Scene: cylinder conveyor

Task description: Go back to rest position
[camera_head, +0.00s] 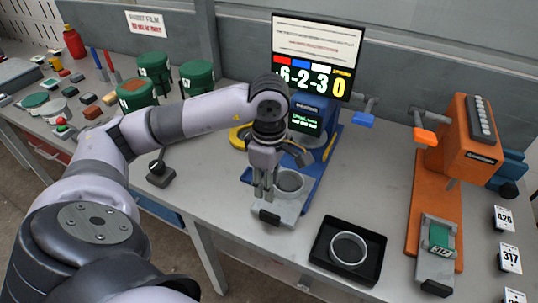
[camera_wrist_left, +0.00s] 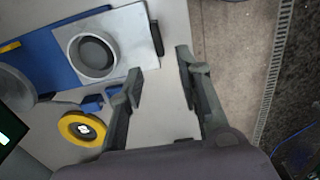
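My left arm reaches in from the left in the head view. Its gripper (camera_head: 264,192) points down at the front left of the blue press. It appears over the edge of the press's grey plate, beside the round metal holder (camera_head: 289,182); its exact height is hard to tell. In the left wrist view the two fingers (camera_wrist_left: 158,76) are spread with nothing between them but grey bench top. The round holder (camera_wrist_left: 94,55) lies left of the fingers there. My right gripper is in neither view.
The blue press (camera_head: 309,168) with a display (camera_head: 317,58) stands close behind my gripper. A black tray (camera_head: 323,257) with a metal ring (camera_head: 348,250) and an orange press (camera_head: 467,132) are to the right. Green-lidded jars (camera_head: 154,66) and small tools are at left.

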